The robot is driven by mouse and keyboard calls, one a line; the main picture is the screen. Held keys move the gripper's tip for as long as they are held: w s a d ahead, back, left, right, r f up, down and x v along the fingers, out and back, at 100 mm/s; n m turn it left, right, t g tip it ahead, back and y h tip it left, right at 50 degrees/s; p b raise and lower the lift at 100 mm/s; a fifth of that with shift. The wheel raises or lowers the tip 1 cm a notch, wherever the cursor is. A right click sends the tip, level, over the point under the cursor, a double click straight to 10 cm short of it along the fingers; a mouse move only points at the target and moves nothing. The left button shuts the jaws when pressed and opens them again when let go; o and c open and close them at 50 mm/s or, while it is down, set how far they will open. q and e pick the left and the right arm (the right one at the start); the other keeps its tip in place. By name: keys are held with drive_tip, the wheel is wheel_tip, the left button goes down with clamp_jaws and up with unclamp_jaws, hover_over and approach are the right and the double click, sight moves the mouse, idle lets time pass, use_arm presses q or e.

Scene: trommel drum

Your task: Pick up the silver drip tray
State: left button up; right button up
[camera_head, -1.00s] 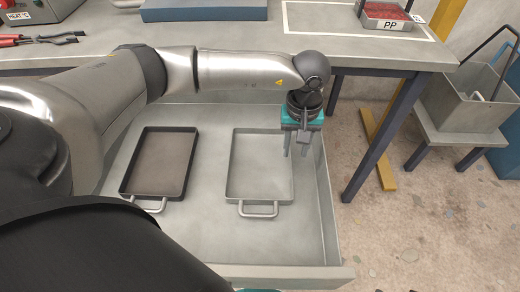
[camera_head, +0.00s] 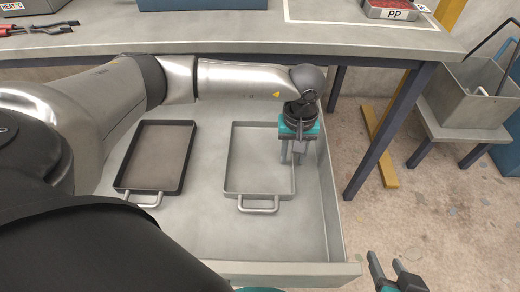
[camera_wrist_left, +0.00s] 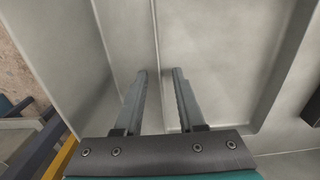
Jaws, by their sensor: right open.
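The silver drip tray (camera_head: 260,175) lies flat in an open drawer in the head view, its loop handle toward the front. Its rim also shows in the left wrist view (camera_wrist_left: 155,45), running between the fingers. My left gripper (camera_head: 293,160) points down at the tray's right rim. In the left wrist view its fingers (camera_wrist_left: 160,75) are apart, with nothing gripped. Whether the fingertips reach below the rim cannot be told. My right gripper (camera_head: 394,270) is open and empty at the bottom right, outside the drawer.
A dark drip tray (camera_head: 157,155) lies left of the silver one in the drawer (camera_head: 240,240). The drawer's right wall is close beside my left gripper. The workbench (camera_head: 250,38) is behind, with a table leg (camera_head: 380,145) at right and a bin (camera_head: 478,95) on a stool.

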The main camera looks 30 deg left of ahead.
use_arm(q)
clamp_jaws()
idle(0.3)
idle(1.2)
